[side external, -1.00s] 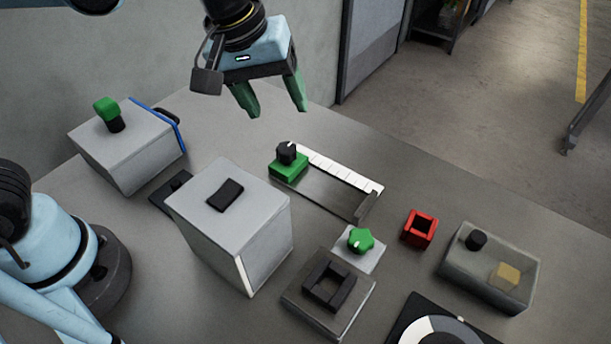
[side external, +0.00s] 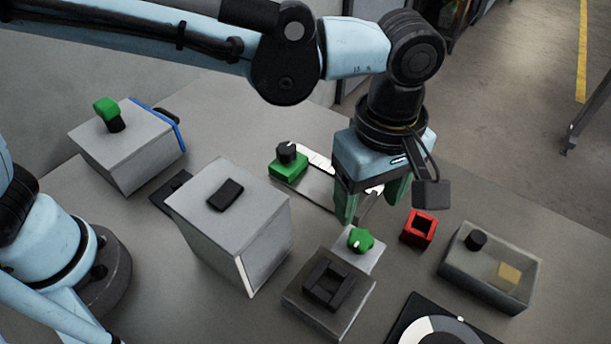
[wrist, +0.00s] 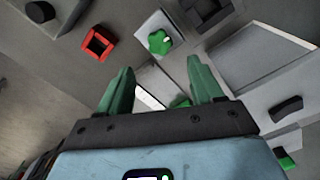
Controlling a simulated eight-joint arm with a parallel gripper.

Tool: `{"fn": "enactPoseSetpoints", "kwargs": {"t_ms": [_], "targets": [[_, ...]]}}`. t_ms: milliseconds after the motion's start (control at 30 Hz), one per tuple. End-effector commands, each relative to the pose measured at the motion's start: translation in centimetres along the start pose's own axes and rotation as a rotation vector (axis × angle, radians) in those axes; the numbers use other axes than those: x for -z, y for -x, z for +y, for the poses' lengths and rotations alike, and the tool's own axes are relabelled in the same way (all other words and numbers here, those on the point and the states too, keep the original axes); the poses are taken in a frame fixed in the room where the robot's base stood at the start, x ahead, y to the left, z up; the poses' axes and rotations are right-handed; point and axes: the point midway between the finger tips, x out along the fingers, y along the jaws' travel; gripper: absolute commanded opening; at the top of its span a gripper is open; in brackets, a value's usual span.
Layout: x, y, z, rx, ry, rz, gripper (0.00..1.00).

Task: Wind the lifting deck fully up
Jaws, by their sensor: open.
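A green star-shaped knob (side external: 360,240) with a white mark sits on a small pale plate (side external: 373,263); it also shows in the wrist view (wrist: 160,42). Beside it is a low grey block (side external: 311,312) with a dark square frame (side external: 345,276) on top, which looks like the lifting deck, though I cannot be sure. My gripper (side external: 371,207) points down, open and empty, just behind and above the knob in the side view. In the wrist view the knob lies beyond the gap between my fingertips (wrist: 160,68). I see no contact with the knob.
A red square holder (side external: 418,229) and a grey tray (side external: 470,283) stand to the right. A tall grey box (side external: 230,225) stands left. Behind are a green slider block (side external: 288,166) on a track and a box with a green-topped lever (side external: 107,110). A round dial (side external: 430,333) is in front.

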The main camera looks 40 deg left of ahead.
Motion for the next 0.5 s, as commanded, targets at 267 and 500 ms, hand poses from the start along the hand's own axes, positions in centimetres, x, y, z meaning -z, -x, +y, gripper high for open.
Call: {"fn": "enactPoseSetpoints", "kwargs": {"t_ms": [267, 500], "targets": [[0.0, -4.8, 0.0, -0.001, 0.0, 0.0, 0.66], [0.0, -7.4, 0.0, -0.002, -0.001, -0.001, 0.66]]}}
